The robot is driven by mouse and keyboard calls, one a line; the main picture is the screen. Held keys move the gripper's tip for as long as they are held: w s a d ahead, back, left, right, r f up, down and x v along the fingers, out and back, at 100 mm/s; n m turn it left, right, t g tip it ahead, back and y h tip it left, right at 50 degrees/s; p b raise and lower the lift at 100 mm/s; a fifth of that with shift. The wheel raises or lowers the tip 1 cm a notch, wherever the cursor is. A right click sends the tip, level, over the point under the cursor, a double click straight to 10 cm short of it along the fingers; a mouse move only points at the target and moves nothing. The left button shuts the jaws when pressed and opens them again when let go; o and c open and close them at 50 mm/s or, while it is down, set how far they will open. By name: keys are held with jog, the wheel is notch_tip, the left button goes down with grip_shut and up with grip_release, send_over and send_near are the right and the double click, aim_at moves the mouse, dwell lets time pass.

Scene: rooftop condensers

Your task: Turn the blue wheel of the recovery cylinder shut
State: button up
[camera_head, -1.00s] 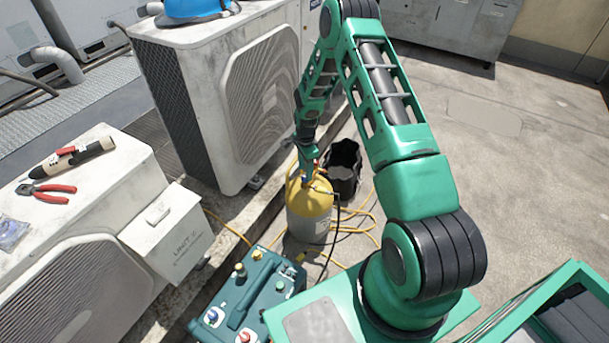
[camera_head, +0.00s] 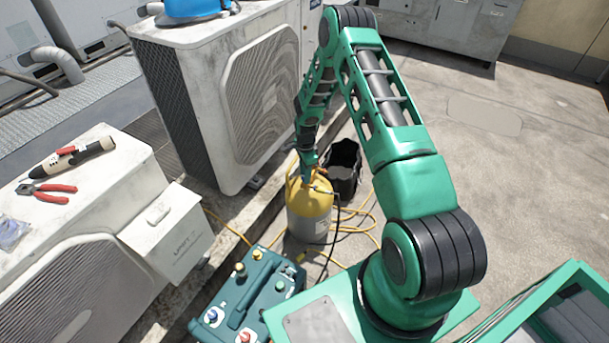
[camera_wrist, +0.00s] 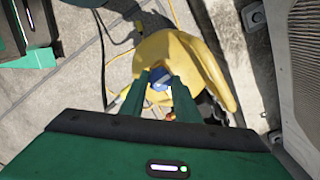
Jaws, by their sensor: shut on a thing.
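The recovery cylinder (camera_head: 309,222) is yellow on top and grey below, and stands upright on the roof floor beside the condenser. In the wrist view its yellow collar (camera_wrist: 205,62) curves around the valve. The blue wheel (camera_wrist: 158,84) shows between my fingertips in the wrist view. My gripper (camera_wrist: 159,79) reaches down inside the collar and is shut on the blue wheel, with a finger on each side. In the head view my gripper (camera_head: 308,176) is at the top of the cylinder, and the wheel is hidden there.
A black bucket (camera_head: 345,165) stands just behind the cylinder. Yellow and black hoses lie around it. A teal recovery machine (camera_head: 250,300) is in front, and a large condenser (camera_head: 240,90) is close on the left. Pliers (camera_head: 45,190) lie on the nearer unit. Open floor is at right.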

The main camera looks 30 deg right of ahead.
jog(key=shift+w, duration=0.1)
jog(key=o, duration=1)
jog(key=shift+o, duration=0.2)
jog(key=shift+r, duration=0.1)
notch_tip(320, 180, up, 11)
jog(key=shift+f, duration=0.2)
